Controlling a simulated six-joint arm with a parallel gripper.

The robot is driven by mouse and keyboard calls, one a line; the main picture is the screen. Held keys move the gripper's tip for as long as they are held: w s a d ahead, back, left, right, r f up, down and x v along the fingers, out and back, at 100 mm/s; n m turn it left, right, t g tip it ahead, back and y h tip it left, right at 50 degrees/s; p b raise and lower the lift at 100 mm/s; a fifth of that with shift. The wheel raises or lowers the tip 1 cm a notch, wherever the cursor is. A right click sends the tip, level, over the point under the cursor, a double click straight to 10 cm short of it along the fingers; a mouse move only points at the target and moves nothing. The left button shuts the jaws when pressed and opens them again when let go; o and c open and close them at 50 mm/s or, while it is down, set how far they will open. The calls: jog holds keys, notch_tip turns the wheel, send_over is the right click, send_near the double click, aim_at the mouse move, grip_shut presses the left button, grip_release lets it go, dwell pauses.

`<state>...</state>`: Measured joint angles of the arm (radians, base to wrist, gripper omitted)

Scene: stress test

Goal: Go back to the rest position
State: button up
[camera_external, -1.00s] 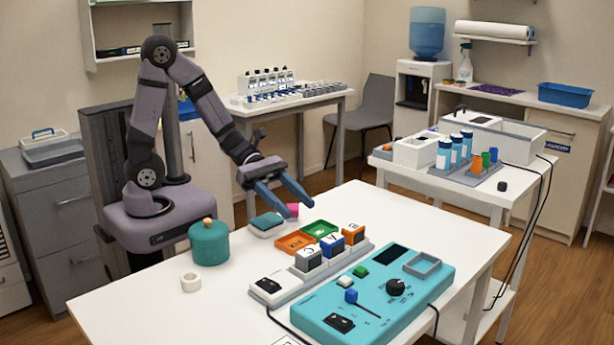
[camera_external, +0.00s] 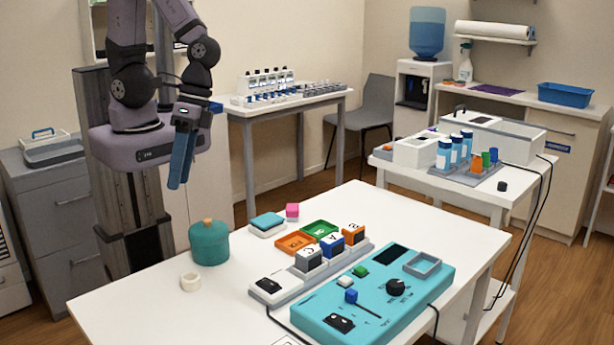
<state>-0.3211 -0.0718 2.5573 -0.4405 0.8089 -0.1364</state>
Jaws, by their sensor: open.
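My gripper (camera_external: 180,160) hangs near my own base, its blue fingers pointing down. It is above and behind the teal lidded pot (camera_external: 209,244), clear of the white table (camera_external: 245,318). The fingers overlap each other from this angle, and nothing shows held in them. My arm is folded up and its top runs out of the picture.
Lettered blocks stand in a grey rack (camera_external: 290,292) behind the turquoise panel (camera_external: 420,300). The air above the table is free.

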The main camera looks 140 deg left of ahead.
notch_tip(320, 180, up, 8)
jog(key=a+m+y+p, duration=0.1)
jog(key=m+y+p, duration=0.2)
jog(key=m, duration=0.6)
jog(key=shift+w+f+y+p, duration=0.2)
jog(key=shift+y+p, duration=0.2)
jog(key=shift+p, duration=0.85)
